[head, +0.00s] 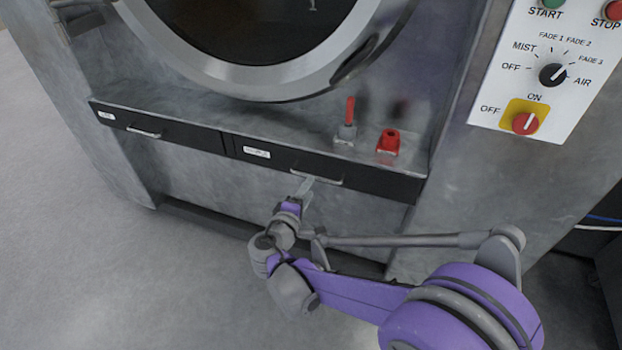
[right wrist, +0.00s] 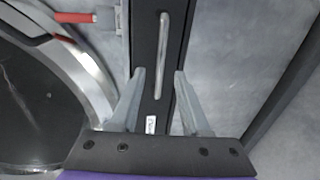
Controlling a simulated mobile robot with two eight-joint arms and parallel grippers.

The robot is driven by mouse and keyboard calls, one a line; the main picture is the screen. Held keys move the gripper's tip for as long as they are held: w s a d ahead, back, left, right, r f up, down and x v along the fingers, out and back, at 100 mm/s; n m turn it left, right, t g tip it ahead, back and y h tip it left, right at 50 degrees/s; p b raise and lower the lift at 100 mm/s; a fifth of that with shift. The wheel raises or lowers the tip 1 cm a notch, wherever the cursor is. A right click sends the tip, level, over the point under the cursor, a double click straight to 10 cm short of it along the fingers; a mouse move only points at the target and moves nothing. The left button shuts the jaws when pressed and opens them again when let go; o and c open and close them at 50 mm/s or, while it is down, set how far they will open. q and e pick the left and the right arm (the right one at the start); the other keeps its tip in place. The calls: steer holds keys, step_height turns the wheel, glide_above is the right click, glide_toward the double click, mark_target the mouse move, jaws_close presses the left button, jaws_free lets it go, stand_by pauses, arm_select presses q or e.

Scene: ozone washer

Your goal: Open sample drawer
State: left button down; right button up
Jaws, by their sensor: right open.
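The washer has two black drawers side by side under its round door, both flush with the front. The right drawer (head: 390,184) has a thin metal handle (head: 318,178), a white label (head: 257,152) too small to read, and shows in the right wrist view (right wrist: 145,60). The left drawer (head: 175,134) has its own handle (head: 144,132). My right gripper (head: 305,187) is at the right drawer's handle. In the right wrist view, the open fingers (right wrist: 159,73) lie on either side of the handle (right wrist: 162,55); contact cannot be told. My left gripper is out of view.
A ledge above the drawers carries a red-handled lever (head: 349,112) and a red block (head: 389,143). The round door (head: 270,80) is above. A control panel (head: 550,65) is at the upper right. The floor (head: 90,250) in front is clear.

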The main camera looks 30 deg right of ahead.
mark_target(316, 177)
steer(key=b+x, duration=0.1)
steer(key=x, duration=0.6)
steer(key=shift+w, duration=0.1)
jaws_close()
stand_by(1.2)
